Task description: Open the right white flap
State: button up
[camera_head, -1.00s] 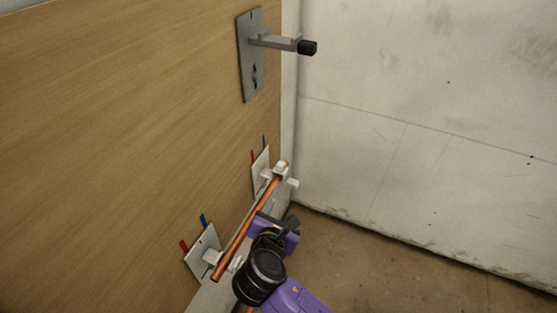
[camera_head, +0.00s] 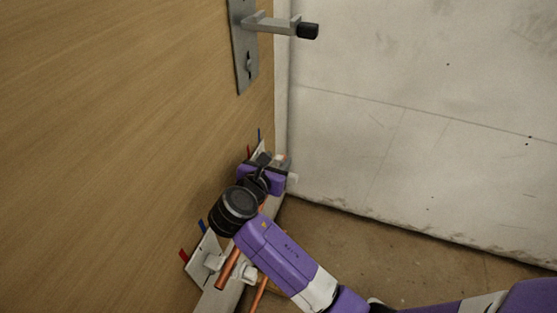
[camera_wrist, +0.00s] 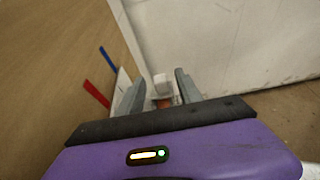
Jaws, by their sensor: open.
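The right white bracket (camera_head: 281,159) is at the far end of the wood panel's lower edge, mostly covered by my gripper in the head view. A small white piece, likely its flap (camera_head: 292,178), shows just beyond my gripper. In the wrist view a white block (camera_wrist: 161,84) sits between my fingertips, with a bit of copper pipe (camera_wrist: 164,102) below it. My gripper (camera_head: 274,164) is open, its two grey fingers (camera_wrist: 158,88) on either side of the block. I cannot tell whether they touch it or how the flap stands.
The left white bracket (camera_head: 206,260) holds the copper pipe (camera_head: 229,267) nearer me. Red (camera_head: 184,255) and blue tabs stand by each bracket. A grey lever handle (camera_head: 280,25) sticks out above. The wood panel (camera_head: 110,130) and white wall (camera_head: 430,130) close the corner; the floor at right is clear.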

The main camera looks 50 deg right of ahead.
jog(key=shift+x, duration=1.25)
grip_shut()
jog(key=shift+a, duration=0.1)
